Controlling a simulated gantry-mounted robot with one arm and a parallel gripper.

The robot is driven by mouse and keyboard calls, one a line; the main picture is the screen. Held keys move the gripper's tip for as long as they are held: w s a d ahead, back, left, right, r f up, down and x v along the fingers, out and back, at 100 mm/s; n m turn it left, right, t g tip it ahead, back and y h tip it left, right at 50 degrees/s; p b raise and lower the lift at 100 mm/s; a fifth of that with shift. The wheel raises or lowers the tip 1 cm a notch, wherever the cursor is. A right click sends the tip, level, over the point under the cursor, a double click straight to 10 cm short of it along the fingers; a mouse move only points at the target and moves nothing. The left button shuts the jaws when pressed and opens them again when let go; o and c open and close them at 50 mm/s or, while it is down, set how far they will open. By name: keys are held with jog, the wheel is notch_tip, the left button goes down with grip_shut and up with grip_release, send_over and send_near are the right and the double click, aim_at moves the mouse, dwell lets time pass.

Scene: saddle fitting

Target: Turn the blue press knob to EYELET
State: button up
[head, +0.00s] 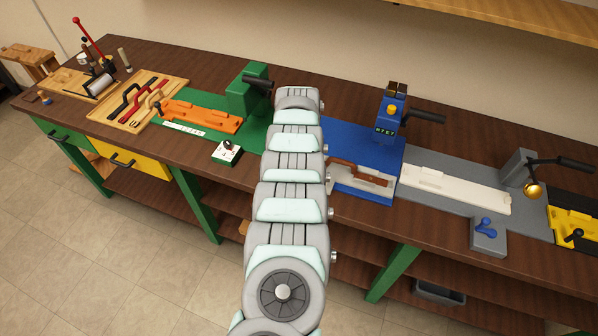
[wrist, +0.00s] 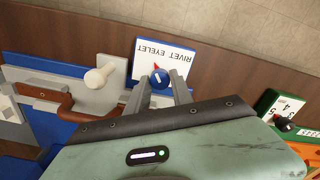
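The blue press knob (wrist: 158,78) shows in the wrist view on a white plate (wrist: 176,57) lettered RIVET and EYELET, which appears upside down. A small red pointer by the knob points up toward the lettering; I cannot tell which word it marks. My gripper (wrist: 160,80) has one finger on each side of the knob. The fingers are apart, with a small gap showing on the right; contact is unclear. In the head view the blue press (head: 388,115) stands right of my arm, which hides the gripper and the knob.
In the wrist view a pale handle (wrist: 100,76) stands left of the knob, and a green-edged dial box (wrist: 284,112) is to the right. In the head view the green press (head: 246,95) and the grey station (head: 488,232) flank the blue one.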

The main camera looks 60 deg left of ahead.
jog(key=o, duration=0.4)
jog(key=shift+r, duration=0.1)
notch_tip(320, 180, up, 11)
jog(key=shift+f+b, duration=0.15)
jog(key=shift+b, duration=0.2)
dwell(0.6)
